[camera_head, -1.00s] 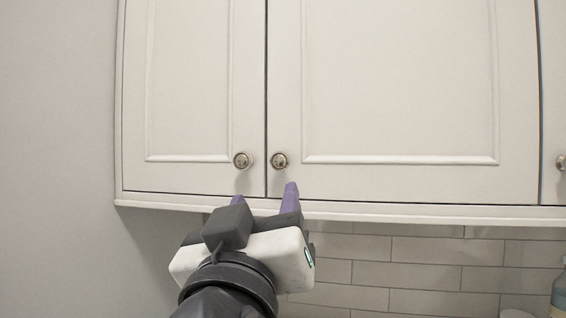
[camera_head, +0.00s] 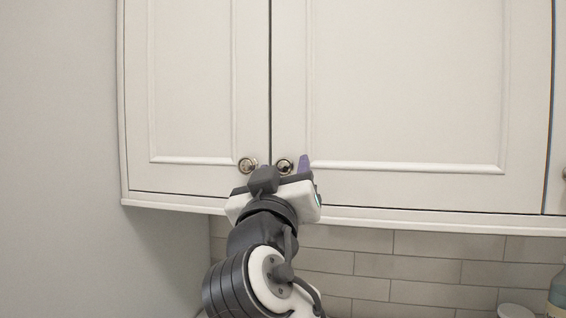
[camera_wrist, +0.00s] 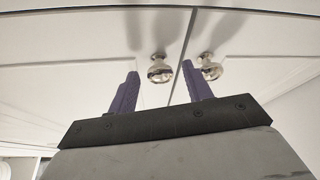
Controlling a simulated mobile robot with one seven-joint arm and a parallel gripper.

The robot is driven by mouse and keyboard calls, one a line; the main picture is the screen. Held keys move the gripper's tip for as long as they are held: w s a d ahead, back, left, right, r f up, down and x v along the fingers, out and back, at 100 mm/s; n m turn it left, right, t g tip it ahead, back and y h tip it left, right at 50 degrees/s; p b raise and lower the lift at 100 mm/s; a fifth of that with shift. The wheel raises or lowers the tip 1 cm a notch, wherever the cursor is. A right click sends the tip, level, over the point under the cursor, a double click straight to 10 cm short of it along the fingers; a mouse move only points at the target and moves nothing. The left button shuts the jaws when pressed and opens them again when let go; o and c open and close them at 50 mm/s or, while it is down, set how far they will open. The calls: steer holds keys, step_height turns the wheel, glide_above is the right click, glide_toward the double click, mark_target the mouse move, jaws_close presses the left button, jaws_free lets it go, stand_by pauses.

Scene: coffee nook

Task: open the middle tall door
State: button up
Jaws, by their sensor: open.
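The middle tall door (camera_head: 405,85) is the wide cream panel door, closed flush in its frame. Its round metal knob (camera_head: 284,166) sits at its lower left corner. My gripper (camera_head: 287,164) is raised in front of this knob, with one purple finger visible just right of it; the other is hidden. In the wrist view my open gripper (camera_wrist: 160,72) has two purple fingers, with one knob (camera_wrist: 160,72) showing between them. The neighbouring knob (camera_wrist: 210,70) is partly behind the right-hand finger. I cannot tell whether either finger touches a knob.
The narrower left door (camera_head: 190,80) is closed, its knob (camera_head: 247,165) close to my gripper. A third door (camera_head: 560,100) stands at the right edge. Below are a tiled wall (camera_head: 420,270) and a bottle (camera_head: 557,295). A plain wall (camera_head: 60,150) is left.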

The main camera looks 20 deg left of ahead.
steer(key=shift+w, duration=0.15)
jaws_close()
stand_by(0.4)
